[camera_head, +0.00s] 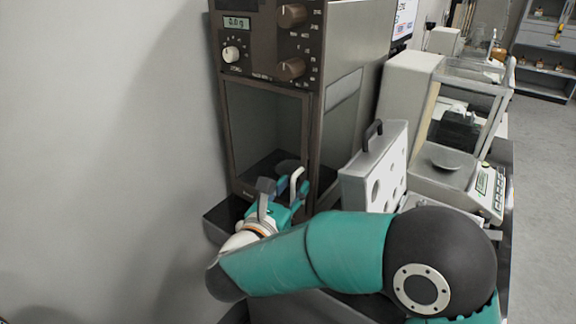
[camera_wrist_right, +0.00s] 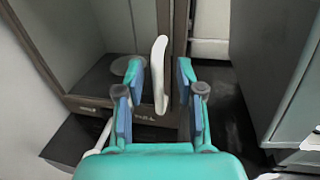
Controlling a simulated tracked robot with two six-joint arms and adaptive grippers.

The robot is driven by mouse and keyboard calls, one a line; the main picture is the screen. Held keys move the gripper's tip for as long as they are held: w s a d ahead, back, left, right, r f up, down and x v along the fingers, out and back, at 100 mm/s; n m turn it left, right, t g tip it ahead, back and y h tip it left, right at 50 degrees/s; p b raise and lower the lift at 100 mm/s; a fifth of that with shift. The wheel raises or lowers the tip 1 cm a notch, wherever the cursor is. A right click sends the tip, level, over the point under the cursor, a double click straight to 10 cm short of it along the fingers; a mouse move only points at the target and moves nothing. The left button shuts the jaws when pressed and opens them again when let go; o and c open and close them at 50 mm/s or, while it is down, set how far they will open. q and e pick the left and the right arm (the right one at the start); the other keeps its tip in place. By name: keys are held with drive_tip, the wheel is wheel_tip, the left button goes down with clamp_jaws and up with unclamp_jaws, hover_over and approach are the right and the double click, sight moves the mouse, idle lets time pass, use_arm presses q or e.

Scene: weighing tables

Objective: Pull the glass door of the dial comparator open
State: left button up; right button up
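The dial comparator (camera_head: 272,40) is a tall brown-fronted instrument with knobs and a small lit display. Its glass door (camera_head: 265,125) in a brown frame appears shut, flush with the front. A white curved handle (camera_head: 296,184) stands at the door's lower right; it also shows upright in the wrist view (camera_wrist_right: 160,60). My right gripper (camera_head: 292,190) is at this handle. In the wrist view its teal and blue fingers (camera_wrist_right: 160,82) stand apart on either side of the handle, with gaps visible on both sides. A round pan (camera_wrist_right: 122,65) shows behind the glass. My left gripper is not in view.
A light grey case (camera_head: 372,170) with a dark handle and round holes stands right of the comparator. Behind it are a glass-sided balance (camera_head: 465,100) and a scale with a keypad (camera_head: 487,190). A bare wall (camera_head: 100,150) rises close on the left.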

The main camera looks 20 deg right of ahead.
drive_tip(key=shift+x, duration=0.8)
drive_tip(key=shift+w, duration=0.1)
drive_tip(key=shift+a, duration=0.1)
clamp_jaws()
